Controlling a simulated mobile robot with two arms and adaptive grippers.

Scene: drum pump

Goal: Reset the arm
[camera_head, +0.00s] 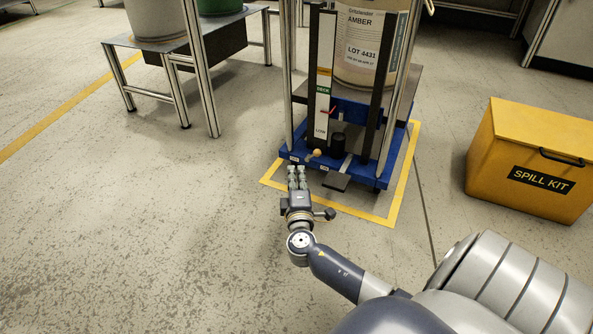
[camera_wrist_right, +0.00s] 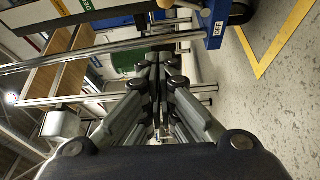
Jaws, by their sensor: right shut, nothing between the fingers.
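My right gripper (camera_head: 297,174) is shut and empty in the head view, at the end of my right arm. It is in front of the blue base (camera_head: 375,172) of a lift stand, near its front left corner. A small tan knob (camera_head: 316,153) sits on the base just beyond the fingertips; I cannot tell whether they touch it. In the right wrist view the gripper's fingers (camera_wrist_right: 158,75) lie close together, with the blue base (camera_wrist_right: 216,22) at the upper right. My left gripper is in neither view.
The stand carries a drum labelled AMBER (camera_head: 368,45) and has a level scale (camera_head: 323,90). A black pedal (camera_head: 336,181) juts from its front. A yellow spill kit box (camera_head: 537,155) stands at the right. A metal table (camera_head: 122,41) is at the upper left. The floor at left is clear.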

